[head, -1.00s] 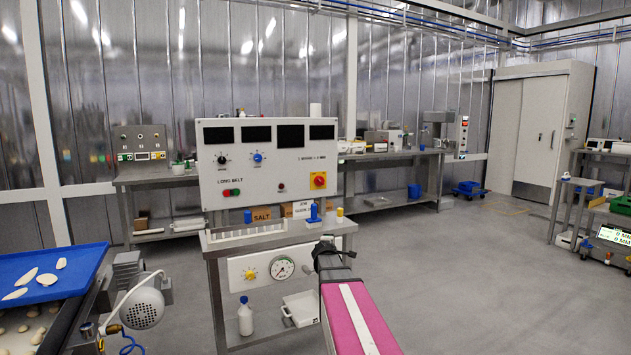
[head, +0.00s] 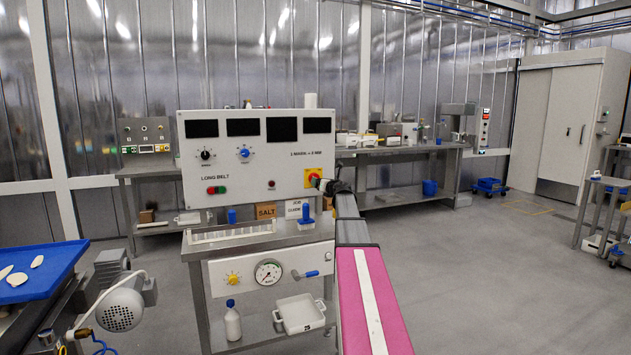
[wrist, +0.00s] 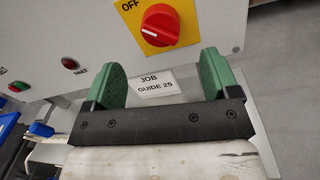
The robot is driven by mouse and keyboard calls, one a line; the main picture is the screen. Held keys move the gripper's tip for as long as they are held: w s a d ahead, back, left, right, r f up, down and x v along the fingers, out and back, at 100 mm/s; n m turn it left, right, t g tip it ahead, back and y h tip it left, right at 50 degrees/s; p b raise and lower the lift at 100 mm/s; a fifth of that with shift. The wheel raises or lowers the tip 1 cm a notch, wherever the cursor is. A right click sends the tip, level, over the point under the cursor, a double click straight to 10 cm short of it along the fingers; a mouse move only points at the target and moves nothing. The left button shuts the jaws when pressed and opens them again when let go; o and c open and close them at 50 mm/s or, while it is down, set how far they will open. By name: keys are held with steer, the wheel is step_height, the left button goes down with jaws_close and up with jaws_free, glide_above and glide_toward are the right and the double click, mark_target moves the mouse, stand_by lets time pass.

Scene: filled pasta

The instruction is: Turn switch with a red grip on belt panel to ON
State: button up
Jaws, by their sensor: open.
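The red-grip switch (wrist: 160,26) sits on a yellow plate on the white belt panel (wrist: 50,40). The word OFF shows at the plate's upper left in the wrist view; the rest of the plate's marking is cut off or hidden. In the head view the switch (head: 313,177) is at the panel's lower right, partly covered by my gripper (head: 325,184). The red grip lies beyond the fingertips, with no visible contact.
A "JOB GUIDE 25" card (wrist: 155,85) stands below the switch. Red and green buttons (head: 216,190) and a red lamp (wrist: 69,63) are on the panel. Open floor lies to the right.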

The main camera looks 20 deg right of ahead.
steer(key=w, duration=0.7)
steer(key=shift+w+a, duration=0.3)
steer(key=shift+w, duration=0.1)
steer(key=c, duration=0.9)
